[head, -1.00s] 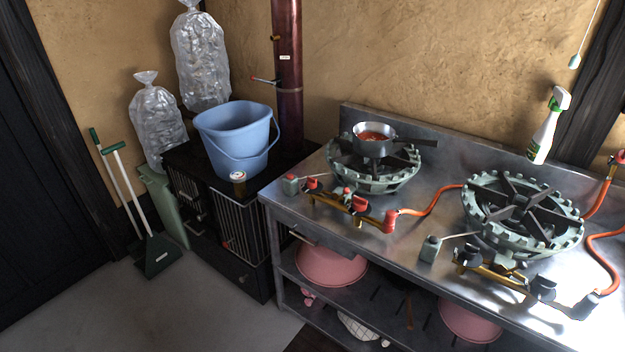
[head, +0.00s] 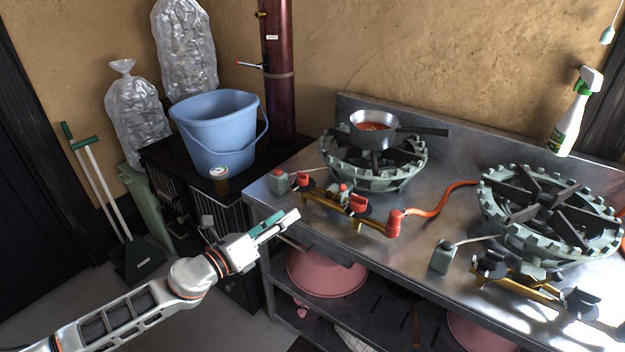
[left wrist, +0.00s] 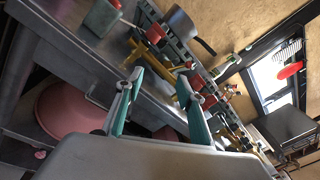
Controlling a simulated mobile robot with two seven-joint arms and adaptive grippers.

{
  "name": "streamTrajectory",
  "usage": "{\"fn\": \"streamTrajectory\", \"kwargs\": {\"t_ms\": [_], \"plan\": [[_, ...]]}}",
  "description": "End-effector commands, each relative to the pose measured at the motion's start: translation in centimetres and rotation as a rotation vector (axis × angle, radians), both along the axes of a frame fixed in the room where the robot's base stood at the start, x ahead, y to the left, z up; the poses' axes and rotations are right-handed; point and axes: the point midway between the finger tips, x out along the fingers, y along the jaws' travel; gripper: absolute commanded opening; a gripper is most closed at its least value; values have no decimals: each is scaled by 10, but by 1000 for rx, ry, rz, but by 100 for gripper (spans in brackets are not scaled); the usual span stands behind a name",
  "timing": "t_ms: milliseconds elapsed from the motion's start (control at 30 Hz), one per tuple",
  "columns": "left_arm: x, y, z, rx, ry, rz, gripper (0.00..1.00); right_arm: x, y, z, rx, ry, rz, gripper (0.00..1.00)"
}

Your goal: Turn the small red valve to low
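Red valve handles sit along the brass gas pipe (head: 330,207) in front of the left burner. The small red valve (head: 343,188) appears to be the little knob between two larger red handles, one at the left (head: 303,180) and one at the right (head: 357,203). Its setting is too small to read. My left gripper (head: 284,220) is in front of the counter's edge, to the left of and below the valves, touching none. In the left wrist view its two teal fingers (left wrist: 160,86) are apart with nothing between them. My right gripper is not in view.
A pan (head: 372,137) with red contents stands on the left burner (head: 372,175). An orange hose (head: 445,197) runs from the pipe's red end (head: 394,223). A second burner (head: 548,212) stands at right. A blue bucket (head: 218,135) stands on the black stove at left.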

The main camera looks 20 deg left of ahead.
Motion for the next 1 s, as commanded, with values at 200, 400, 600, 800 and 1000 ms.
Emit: {"fn": "streamTrajectory", "kwargs": {"t_ms": [200,400,600,800,1000], "plan": [[40,26,19,445,-245,-45,38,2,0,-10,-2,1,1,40],[53,34,32,589,-327,-52,38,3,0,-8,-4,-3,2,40],[73,23,37,590,-334,-51,38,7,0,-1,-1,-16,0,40],[99,6,35,589,-333,-51,38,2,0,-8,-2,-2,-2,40],[115,-4,33,588,-330,-51,38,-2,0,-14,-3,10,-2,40]]}}
